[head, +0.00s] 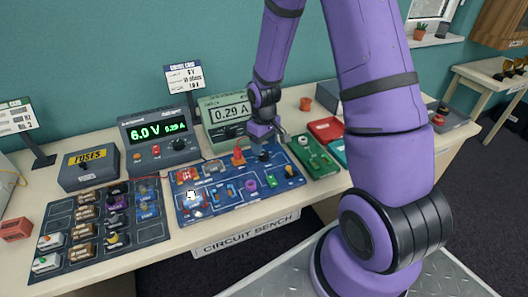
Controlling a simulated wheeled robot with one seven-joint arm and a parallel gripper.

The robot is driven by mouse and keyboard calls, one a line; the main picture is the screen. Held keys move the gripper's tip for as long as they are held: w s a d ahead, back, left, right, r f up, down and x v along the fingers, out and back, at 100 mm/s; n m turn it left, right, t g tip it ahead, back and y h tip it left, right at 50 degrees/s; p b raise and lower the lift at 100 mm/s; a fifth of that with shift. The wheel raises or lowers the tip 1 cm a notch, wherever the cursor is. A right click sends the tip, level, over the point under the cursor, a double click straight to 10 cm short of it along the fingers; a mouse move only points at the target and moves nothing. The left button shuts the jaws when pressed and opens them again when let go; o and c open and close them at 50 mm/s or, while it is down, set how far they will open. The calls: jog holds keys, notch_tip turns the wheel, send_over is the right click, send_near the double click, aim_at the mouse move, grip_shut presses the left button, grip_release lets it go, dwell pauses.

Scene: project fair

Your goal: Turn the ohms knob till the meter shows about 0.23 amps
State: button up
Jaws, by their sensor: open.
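The meter (228,113) stands behind the blue circuit board (222,216) and reads 0.29 A. The power supply (160,138) to its left shows 6.0 V and 0.29 A. My gripper (272,140) points down over the back right part of the blue board, with its jaws open. A small dark knob-like part (264,155) lies just under it; I cannot read its label, so I cannot tell for sure that it is the ohms knob. I cannot tell whether the fingers touch it.
An orange cone-shaped part (238,157) stands close left of my gripper. A dark tray of parts (75,270) and a fuses box (88,166) are at the left. A green board (322,166) and a red tray (325,130) are at the right. A sign (184,76) rises behind.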

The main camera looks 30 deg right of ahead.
aim_at(264, 153)
jog(key=shift+f, duration=1.85)
jog(key=c, duration=0.9)
